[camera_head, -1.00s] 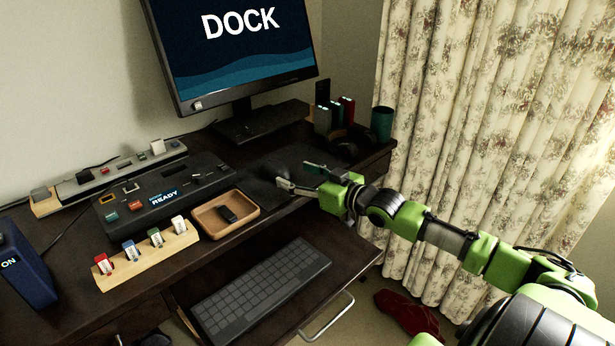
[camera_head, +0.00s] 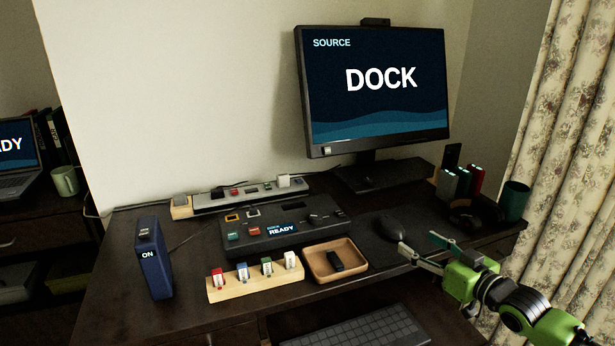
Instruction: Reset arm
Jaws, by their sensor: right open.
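My right gripper (camera_head: 424,252) is green with grey fingers and comes in from the lower right. It is open and empty above the right front of the desk, near the dark mouse (camera_head: 389,228) and to the right of the wooden tray (camera_head: 311,272). A small dark object (camera_head: 335,261) lies in that tray. My left gripper is not in view.
A monitor (camera_head: 375,95) reading DOCK stands at the back. A dock box (camera_head: 265,236) reading READY, a wooden block with coloured tabs (camera_head: 256,287) and a blue ON box (camera_head: 152,265) stand on the desk. A keyboard (camera_head: 355,330) is below the front edge.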

